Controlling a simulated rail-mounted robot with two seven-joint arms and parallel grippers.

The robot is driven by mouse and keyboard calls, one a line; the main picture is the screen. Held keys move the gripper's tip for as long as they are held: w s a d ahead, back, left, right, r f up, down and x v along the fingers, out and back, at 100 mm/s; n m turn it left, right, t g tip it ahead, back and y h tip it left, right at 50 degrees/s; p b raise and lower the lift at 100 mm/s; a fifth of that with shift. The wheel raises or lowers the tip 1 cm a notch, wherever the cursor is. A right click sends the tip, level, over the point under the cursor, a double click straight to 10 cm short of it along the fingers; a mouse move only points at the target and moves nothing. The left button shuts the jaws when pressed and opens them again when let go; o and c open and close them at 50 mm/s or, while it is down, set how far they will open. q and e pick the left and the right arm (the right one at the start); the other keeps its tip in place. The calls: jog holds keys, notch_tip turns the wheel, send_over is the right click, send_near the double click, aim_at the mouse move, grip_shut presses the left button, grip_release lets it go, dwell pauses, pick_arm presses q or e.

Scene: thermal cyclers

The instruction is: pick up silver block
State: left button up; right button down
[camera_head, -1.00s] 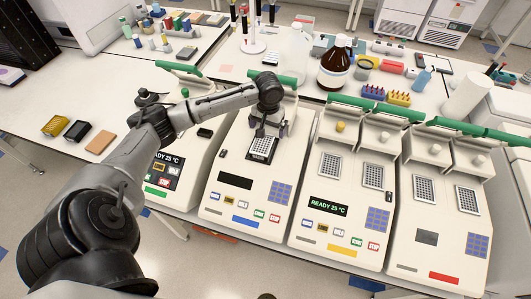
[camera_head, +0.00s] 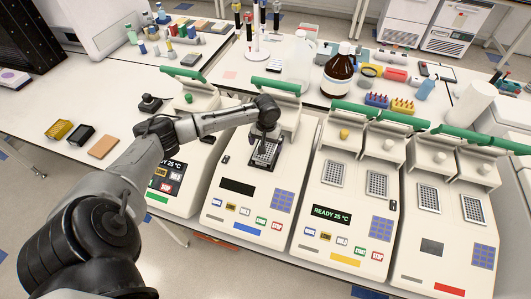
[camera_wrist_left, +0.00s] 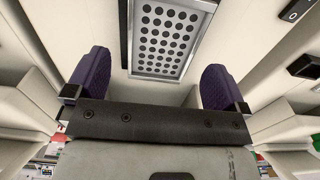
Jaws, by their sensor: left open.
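The silver block (camera_head: 266,154), a plate with rows of dark round wells, sits in the second thermal cycler (camera_head: 234,200) from the left, whose lid is raised. In the left wrist view the block (camera_wrist_left: 166,38) lies ahead of the fingers, its top edge cut off by the frame. My left gripper (camera_head: 265,143) is over the block in the head view, partly covering it. In the left wrist view its two purple fingers (camera_wrist_left: 155,78) are wide apart with nothing between them. I cannot tell the exact height of the fingertips above the block. My right gripper is not in view.
Two more cyclers to the right hold paired silver blocks (camera_head: 377,184). Raised green-edged lids (camera_head: 276,86) stand behind the blocks. A brown bottle (camera_head: 338,70) and tube racks (camera_head: 402,105) stand on the back bench. Small trays (camera_head: 80,135) lie left.

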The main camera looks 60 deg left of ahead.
pick_arm(q)
jog(key=shift+s+d+f, duration=0.1)
jog(key=shift+s+f, duration=0.1)
jog(key=shift+f, duration=1.8)
jog(key=shift+c, duration=0.4)
jog(key=c, duration=1.2)
jog(key=shift+o, duration=0.2)
jog(key=shift+r, duration=0.1)
